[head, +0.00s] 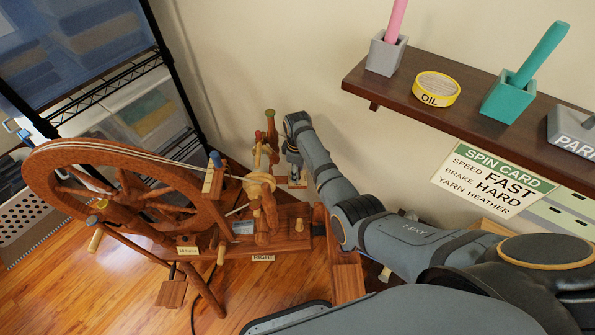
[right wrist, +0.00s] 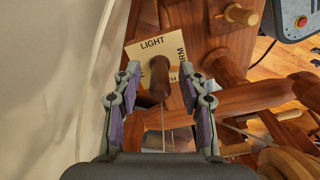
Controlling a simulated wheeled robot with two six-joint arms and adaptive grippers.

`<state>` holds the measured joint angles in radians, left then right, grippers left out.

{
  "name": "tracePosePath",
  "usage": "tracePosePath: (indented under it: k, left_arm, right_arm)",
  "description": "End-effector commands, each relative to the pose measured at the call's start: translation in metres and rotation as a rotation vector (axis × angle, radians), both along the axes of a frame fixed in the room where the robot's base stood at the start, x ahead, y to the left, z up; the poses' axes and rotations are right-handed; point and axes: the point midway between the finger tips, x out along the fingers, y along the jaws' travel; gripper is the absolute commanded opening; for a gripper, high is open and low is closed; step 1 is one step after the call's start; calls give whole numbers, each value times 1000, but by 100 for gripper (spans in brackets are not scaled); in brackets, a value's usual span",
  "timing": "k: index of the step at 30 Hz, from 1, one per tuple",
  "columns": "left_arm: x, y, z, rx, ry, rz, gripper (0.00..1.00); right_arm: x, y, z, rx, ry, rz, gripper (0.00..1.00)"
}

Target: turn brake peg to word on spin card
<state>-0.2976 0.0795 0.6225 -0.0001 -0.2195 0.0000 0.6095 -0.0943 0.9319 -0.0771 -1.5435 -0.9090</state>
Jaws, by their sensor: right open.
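The spin card (head: 495,180) on the wall below the shelf reads SPEED FAST, BRAKE HARD, YARN HEATHER. The spinning wheel (head: 110,190) stands on the floor at left. In the right wrist view, the dark brown brake peg (right wrist: 159,78) stands before a pale word plate (right wrist: 137,52). LIGHT shows at its top and letters ending in RM at its right; the rest is hidden. My right gripper (right wrist: 160,82) is open, with one finger on each side of the peg and gaps between. In the head view the right gripper (head: 293,165) is at the wheel's far end. My left gripper is not visible.
A dark shelf (head: 450,92) above my right arm carries a yellow OIL tin (head: 436,89), a grey holder (head: 386,54) and a teal holder (head: 508,98). A black wire rack (head: 165,50) stands at left. The wall is close beside the gripper.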

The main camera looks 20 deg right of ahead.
Motion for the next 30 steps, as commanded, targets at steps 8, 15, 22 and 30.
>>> tracePosePath:
  k: [8,15,22,30]
  left_arm:
    - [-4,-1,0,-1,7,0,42]
    - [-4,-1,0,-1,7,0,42]
    - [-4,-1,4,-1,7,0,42]
    - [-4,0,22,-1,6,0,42]
  right_arm:
    - [0,0,0,0,0,0,16]
    - [0,0,1,0,0,0,0]
    - [0,0,2,1,1,-28,0]
    - [0,0,4,0,2,-181,0]
